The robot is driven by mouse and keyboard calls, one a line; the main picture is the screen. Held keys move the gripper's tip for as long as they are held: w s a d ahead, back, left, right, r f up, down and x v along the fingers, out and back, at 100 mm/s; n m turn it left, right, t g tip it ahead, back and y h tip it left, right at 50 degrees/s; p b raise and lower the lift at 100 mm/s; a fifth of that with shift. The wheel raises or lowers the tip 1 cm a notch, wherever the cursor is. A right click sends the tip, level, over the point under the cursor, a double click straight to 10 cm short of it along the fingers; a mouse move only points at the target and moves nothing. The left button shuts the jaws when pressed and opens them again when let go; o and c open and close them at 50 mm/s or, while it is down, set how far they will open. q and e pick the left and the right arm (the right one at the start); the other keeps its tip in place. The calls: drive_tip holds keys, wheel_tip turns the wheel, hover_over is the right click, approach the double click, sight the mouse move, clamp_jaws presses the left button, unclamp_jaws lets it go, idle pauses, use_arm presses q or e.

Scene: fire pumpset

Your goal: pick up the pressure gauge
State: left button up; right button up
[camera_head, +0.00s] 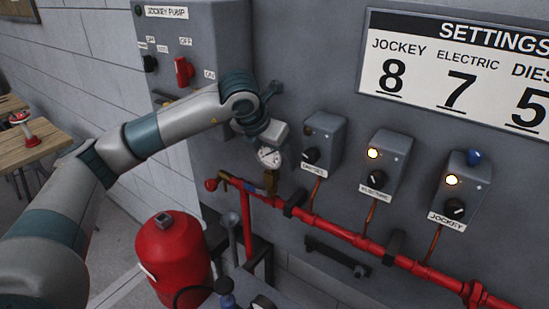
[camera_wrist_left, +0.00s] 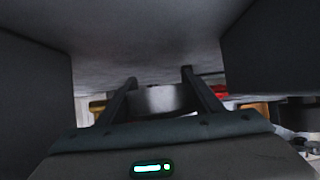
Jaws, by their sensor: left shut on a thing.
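The pressure gauge (camera_head: 268,157) is small and round with a white dial. In the head view it is just above a brass fitting (camera_head: 270,182) at the left end of the red pipe. I cannot tell whether it touches the fitting. My left gripper (camera_head: 269,146) reaches in from the left and is shut on the gauge from above. In the left wrist view, the two dark fingers of the left gripper (camera_wrist_left: 160,88) stand on either side of the gauge's grey metal body (camera_wrist_left: 160,99). Its dial is hidden there. My right gripper is not in view.
The red pipe (camera_head: 350,236) runs along the grey wall, below several switch boxes, including one with a lit lamp (camera_head: 373,154). The jockey pump cabinet (camera_head: 200,40) is behind my arm. A red tank (camera_head: 174,262) stands below; a wooden table (camera_head: 35,150) is far left.

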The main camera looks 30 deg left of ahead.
use_arm(q)
wheel_tip(320, 180, up, 10)
drive_tip(key=b, duration=0.4)
drive_tip(key=shift+f, duration=0.2)
drive_tip(key=shift+f, duration=0.1)
